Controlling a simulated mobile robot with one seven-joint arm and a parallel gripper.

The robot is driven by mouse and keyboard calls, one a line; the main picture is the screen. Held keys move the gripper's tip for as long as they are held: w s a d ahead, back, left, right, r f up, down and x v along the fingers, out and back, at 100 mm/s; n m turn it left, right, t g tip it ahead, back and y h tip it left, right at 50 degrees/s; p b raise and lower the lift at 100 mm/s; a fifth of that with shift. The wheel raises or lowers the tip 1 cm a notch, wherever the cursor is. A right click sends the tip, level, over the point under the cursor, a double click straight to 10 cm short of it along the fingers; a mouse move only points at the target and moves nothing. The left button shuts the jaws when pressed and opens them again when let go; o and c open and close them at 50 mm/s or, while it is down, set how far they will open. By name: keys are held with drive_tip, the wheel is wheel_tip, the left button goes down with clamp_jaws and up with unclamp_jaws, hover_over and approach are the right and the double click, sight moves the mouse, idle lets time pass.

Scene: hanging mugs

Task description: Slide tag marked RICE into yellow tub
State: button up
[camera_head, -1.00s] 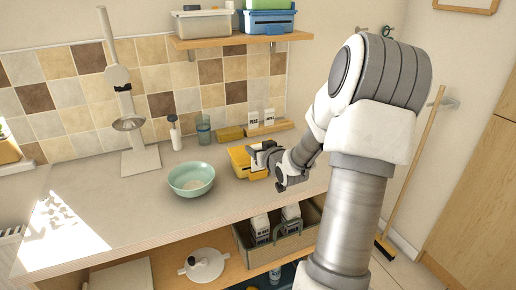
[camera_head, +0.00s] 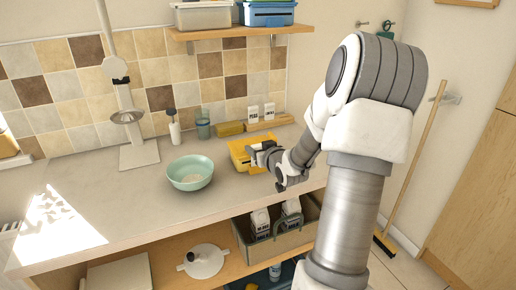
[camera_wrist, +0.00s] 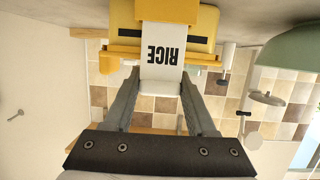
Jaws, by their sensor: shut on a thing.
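The white tag marked RICE (camera_wrist: 162,62) shows upside down in the wrist view. Its far end lies against the front of the yellow tub (camera_wrist: 206,27), at a yellow holder there. My gripper (camera_wrist: 160,78) is shut on the tag's near end, one finger on each side. In the head view the yellow tub (camera_head: 237,150) stands on the counter, and my gripper (camera_head: 256,152) is at its right front side. The tag is too small and covered there to make out. I cannot tell how deep the tag sits in the holder.
A green bowl (camera_head: 190,173) stands left of the tub. Two white tags, one marked PEAS, stand on a wooden rack (camera_head: 269,122) behind it. A yellow block (camera_head: 230,128) and a blue-grey cup (camera_head: 203,128) are also behind. The counter's front left is clear.

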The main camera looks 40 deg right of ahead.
drive_tip(key=shift+f, duration=0.2)
drive_tip(key=o, duration=1.4)
drive_tip(key=shift+r, duration=0.1)
drive_tip(key=shift+b+v, duration=2.35)
drive_tip(key=shift+v, duration=6.3)
drive_tip(key=shift+a, duration=0.1)
